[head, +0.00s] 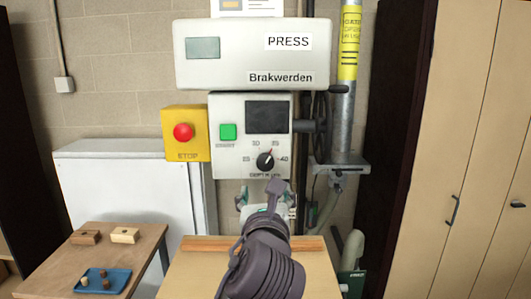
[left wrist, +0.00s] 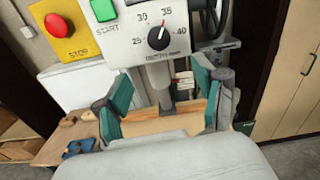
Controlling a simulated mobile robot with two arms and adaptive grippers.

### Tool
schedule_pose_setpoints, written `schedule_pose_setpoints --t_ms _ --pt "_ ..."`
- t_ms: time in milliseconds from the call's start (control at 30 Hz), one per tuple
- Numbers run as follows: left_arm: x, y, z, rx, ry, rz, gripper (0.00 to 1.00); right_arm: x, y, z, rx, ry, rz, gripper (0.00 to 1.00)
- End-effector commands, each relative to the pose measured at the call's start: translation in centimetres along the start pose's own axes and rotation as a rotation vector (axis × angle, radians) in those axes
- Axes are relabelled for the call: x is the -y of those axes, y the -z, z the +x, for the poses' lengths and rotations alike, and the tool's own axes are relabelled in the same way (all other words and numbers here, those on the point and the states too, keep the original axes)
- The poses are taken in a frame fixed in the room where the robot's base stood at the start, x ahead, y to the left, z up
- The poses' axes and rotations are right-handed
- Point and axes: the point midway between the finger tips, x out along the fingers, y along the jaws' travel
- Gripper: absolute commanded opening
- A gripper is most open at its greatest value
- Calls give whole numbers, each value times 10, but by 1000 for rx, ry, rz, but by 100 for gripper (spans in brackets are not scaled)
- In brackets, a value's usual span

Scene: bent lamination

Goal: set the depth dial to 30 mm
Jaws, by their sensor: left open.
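The depth dial (head: 265,161) is a round black knob on the light press panel, with the marks 25, 30, 35 and 40 around its upper side. The dial also shows near the top of the left wrist view (left wrist: 158,38), pointing the same way. My left gripper (head: 266,197) is open and empty, below the dial in the head view. Its teal fingers stand wide apart in the left wrist view (left wrist: 165,90), with the dial above and between them, not touched. My right gripper is out of view.
A green START button (head: 228,132) and a red STOP button (head: 183,132) on a yellow box are left of the dial. A dark handwheel (head: 320,125) is to its right. A wooden table (head: 150,240) with blocks and a blue tray (head: 103,281) stands lower left.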

Motion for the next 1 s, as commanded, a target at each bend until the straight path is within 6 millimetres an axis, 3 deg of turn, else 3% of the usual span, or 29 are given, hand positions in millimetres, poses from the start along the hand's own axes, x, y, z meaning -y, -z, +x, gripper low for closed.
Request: schedule_pose_setpoints --t_ms 167,700,1000 --pt "0 -10 7 11 -3 26 70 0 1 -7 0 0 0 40" --pt "1 -11 112 8 -2 22 70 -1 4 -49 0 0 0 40" --pt "0 -9 134 11 0 21 70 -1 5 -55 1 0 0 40"
